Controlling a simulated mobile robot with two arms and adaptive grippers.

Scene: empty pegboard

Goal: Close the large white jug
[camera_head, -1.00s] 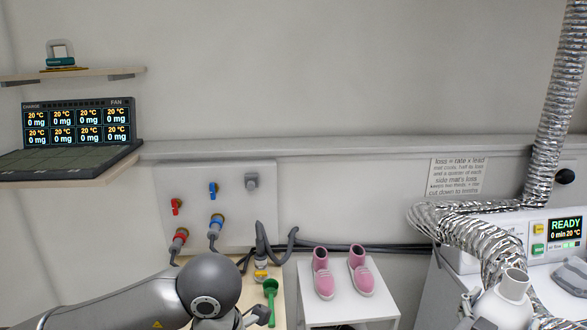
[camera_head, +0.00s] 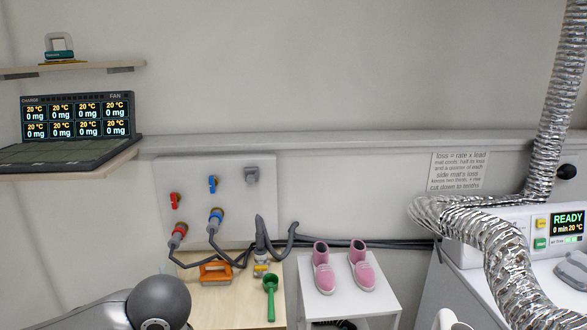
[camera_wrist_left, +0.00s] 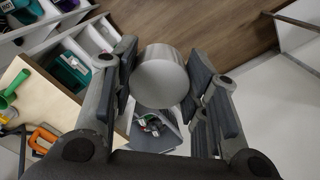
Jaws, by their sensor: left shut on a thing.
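The white jug (camera_head: 447,321) shows only as a small part at the bottom edge of the head view, right of the small white table. The rest of it is cut off, and I cannot tell what supports it. My left gripper (camera_wrist_left: 160,88) has its fingers on both sides of a pale grey-white round cap-like piece (camera_wrist_left: 160,76) in the left wrist view. It is shut on this piece, whose smooth flat end faces the camera. In the head view only part of my left arm shows at bottom left. My right gripper is out of view.
A silver flexible duct (camera_head: 505,262) hangs by the machine with the READY display (camera_head: 567,224). Pink shoes (camera_head: 342,270) stand on a small white table (camera_head: 318,302). A wooden bench (camera_head: 237,308) holds a green scoop (camera_head: 270,297) and an orange-handled tool (camera_head: 215,272).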

